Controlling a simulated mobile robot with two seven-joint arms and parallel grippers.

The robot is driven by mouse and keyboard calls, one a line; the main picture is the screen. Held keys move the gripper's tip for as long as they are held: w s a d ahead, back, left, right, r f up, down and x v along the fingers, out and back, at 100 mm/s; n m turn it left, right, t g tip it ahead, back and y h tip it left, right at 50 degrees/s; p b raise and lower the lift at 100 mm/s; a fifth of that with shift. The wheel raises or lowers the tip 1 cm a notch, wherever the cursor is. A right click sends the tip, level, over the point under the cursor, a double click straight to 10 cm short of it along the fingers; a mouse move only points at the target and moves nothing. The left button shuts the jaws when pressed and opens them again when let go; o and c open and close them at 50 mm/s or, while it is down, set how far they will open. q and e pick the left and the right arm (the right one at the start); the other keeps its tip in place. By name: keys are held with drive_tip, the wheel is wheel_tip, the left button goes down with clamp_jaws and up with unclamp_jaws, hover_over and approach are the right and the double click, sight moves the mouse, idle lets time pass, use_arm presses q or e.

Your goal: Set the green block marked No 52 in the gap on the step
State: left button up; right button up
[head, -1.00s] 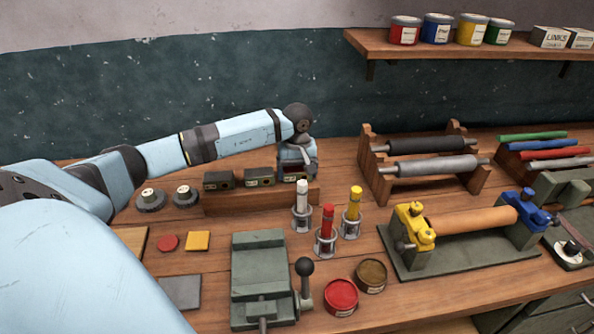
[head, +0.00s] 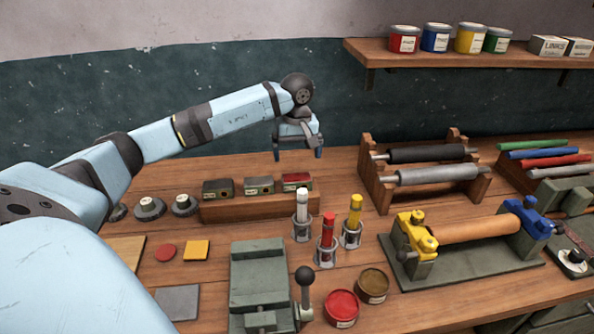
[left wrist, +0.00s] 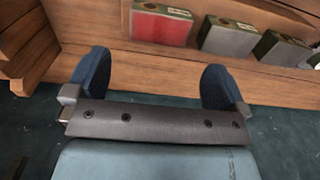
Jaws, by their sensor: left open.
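The wooden step (head: 260,207) stands at the back of the bench and also shows in the left wrist view (left wrist: 260,75). Three dark green blocks sit in a row on it: a grey-topped left one (head: 217,188), a grey-topped middle one (head: 258,186) and a red-topped right one (head: 296,181). The red-topped block also shows in the left wrist view (left wrist: 160,24). Small pale labels show on the blocks, but I cannot read No 52. My left gripper (head: 299,155) is open and empty above the red-topped block, apart from it. My right gripper is out of view.
White, red and yellow sticks (head: 328,235) stand in holders before the step's right end. A roller rack (head: 425,172) is to the right. A grey vice (head: 258,280) and round tins (head: 341,307) are nearer. Round knobs (head: 185,205) lie left of the step.

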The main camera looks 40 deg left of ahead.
use_arm(q)
drive_tip(key=shift+r, duration=1.4)
